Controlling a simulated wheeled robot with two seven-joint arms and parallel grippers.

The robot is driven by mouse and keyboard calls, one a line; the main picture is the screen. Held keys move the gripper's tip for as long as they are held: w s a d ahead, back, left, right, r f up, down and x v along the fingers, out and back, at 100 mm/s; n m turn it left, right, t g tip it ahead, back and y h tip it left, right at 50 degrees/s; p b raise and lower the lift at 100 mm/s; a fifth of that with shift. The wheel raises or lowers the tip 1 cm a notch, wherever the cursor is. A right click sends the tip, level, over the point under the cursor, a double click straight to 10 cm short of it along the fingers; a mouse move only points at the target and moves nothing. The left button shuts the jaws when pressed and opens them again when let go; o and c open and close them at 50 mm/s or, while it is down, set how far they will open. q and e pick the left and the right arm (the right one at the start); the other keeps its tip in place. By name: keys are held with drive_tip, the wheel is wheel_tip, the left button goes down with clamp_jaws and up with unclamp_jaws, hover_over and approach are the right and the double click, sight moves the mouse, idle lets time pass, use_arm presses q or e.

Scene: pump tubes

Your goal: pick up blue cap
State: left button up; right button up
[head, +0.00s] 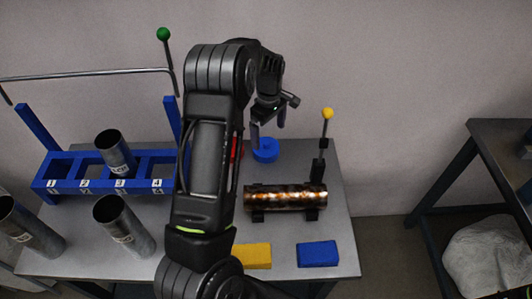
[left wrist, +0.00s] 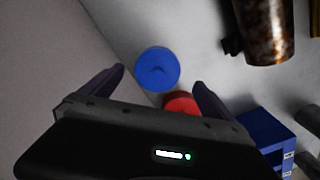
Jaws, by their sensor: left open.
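The blue cap (head: 265,150) is a round disc lying on the grey table near its back edge. It also shows in the left wrist view (left wrist: 158,68), just ahead of the fingers. My left gripper (head: 268,120) is open and empty, above and slightly behind the cap in the head view. In the left wrist view its two fingers (left wrist: 160,85) are spread, with the cap in line with the gap between them. A red cap (left wrist: 181,102) sits beside the blue one, partly hidden by my gripper; in the head view my arm covers most of it. My right gripper is not in view.
A rusty tube (head: 286,197) rests on a black holder right of my arm, near a yellow-knobbed lever (head: 326,114). A blue numbered rack (head: 60,187) and grey tubes (head: 124,225) stand left. Yellow (head: 252,256) and blue blocks (head: 318,254) lie at the front.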

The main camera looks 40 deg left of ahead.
sight(268, 144)
use_arm(q)
drive_tip(key=shift+f, duration=0.55)
drive_tip(key=shift+r, duration=0.1)
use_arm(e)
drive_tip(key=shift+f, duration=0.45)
use_arm(q)
drive_tip(key=shift+f, duration=1.3)
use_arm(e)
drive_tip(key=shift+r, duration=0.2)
use_arm(q)
drive_tip(key=shift+f, duration=0.15)
drive_tip(key=shift+f+p, duration=0.3)
drive_tip(key=shift+p, duration=0.1)
drive_tip(key=f, duration=0.2)
drive_tip(key=f+p, duration=0.1)
drive_tip(key=f, duration=0.1)
drive_tip(key=shift+w+a+f, duration=0.1)
drive_tip(key=shift+a+f, duration=0.1)
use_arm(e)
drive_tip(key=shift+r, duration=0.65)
use_arm(q)
drive_tip(key=shift+c, duration=0.6)
drive_tip(key=c, duration=1.1)
